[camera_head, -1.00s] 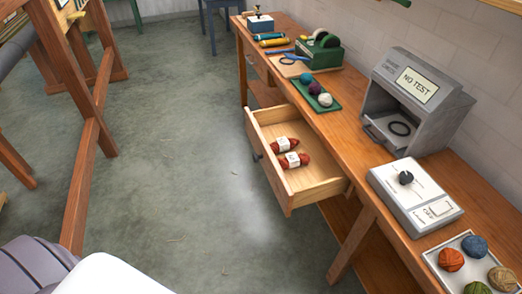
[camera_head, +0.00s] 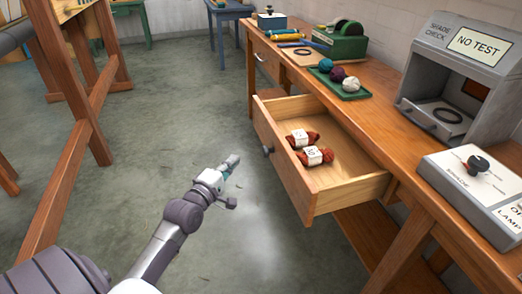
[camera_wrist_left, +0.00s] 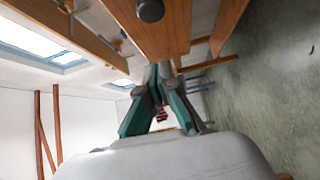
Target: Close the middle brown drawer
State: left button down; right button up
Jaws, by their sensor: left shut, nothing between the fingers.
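The middle brown drawer (camera_head: 312,190) stands pulled out of the wooden bench in the head view. Two red skeins with white bands (camera_head: 308,148) lie inside it. Its dark round knob (camera_head: 267,151) is on the front panel. My left gripper (camera_head: 232,160) is shut and empty, in front of the drawer and a little left of the knob, apart from it. In the left wrist view, my left gripper (camera_wrist_left: 160,78) shows its teal fingers together, with a wooden panel and a dark knob (camera_wrist_left: 150,10) above them. My right gripper is in no view.
On the bench top (camera_head: 391,138) stand a green tray with wool balls (camera_head: 341,82), a grey shade-check box (camera_head: 456,80) and a white lamp panel (camera_head: 472,178). A wooden frame (camera_head: 75,130) stands at the left. The floor between is open.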

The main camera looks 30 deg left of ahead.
pick_arm(q)
jog(key=w, duration=0.3)
jog(key=b, duration=0.2)
send_near(267, 136)
jog(key=w+a, duration=0.3)
jog(key=w+d, duration=0.1)
jog(key=w, duration=0.2)
jog(key=shift+d, duration=0.4)
jog(key=shift+w+d+b, duration=0.15)
jog(key=shift+d+b, duration=0.05)
jog(key=shift+b, duration=0.1)
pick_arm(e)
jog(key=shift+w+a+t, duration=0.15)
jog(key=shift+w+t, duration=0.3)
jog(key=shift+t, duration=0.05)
pick_arm(q)
jog(key=shift+w+d+r, duration=0.1)
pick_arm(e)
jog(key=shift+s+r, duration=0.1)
